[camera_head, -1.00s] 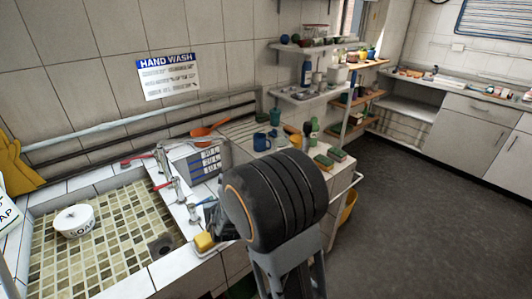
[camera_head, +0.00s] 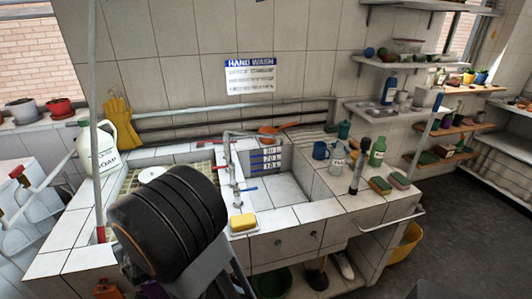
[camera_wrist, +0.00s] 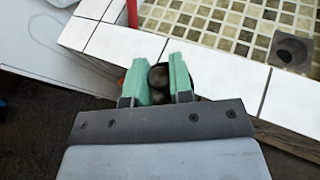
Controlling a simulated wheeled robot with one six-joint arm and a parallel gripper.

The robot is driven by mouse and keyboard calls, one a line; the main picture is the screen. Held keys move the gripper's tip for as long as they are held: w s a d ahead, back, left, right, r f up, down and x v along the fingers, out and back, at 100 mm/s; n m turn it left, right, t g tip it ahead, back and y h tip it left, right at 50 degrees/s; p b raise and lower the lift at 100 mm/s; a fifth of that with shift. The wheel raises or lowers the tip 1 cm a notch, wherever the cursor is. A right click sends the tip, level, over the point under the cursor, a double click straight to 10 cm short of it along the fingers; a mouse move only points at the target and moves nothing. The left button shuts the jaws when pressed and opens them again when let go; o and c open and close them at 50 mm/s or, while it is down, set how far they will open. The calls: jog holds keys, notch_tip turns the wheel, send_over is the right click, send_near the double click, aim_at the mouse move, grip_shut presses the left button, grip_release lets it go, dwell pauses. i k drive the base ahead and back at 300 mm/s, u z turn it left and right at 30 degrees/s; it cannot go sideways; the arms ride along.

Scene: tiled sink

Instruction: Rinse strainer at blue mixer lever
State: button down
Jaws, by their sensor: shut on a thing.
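My gripper shows in the wrist view (camera_wrist: 160,82), its two green fingertips closed on a dark rounded thing (camera_wrist: 158,78); I cannot tell if this is the strainer. It is in front of the tiled sink's front edge. In the head view my arm hides it. An orange strainer-like thing with a handle (camera_head: 268,130) lies at the back by the wall, behind the sink. A blue mixer lever (camera_head: 249,189) sticks out from a tap on the divider between the basins. A red lever (camera_head: 222,167) is farther back. The mosaic basin (camera_wrist: 225,22) has a drain.
A yellow sponge (camera_head: 242,222) lies on the sink's front edge. A white pole (camera_head: 93,130) rises at the left beside a soap jug (camera_head: 97,145). The right basin (camera_head: 285,190) looks empty.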

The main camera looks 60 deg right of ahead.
aim_at(237, 192)
jog(key=u, duration=1.7)
jog(key=k, duration=2)
jog(key=z, duration=1.45)
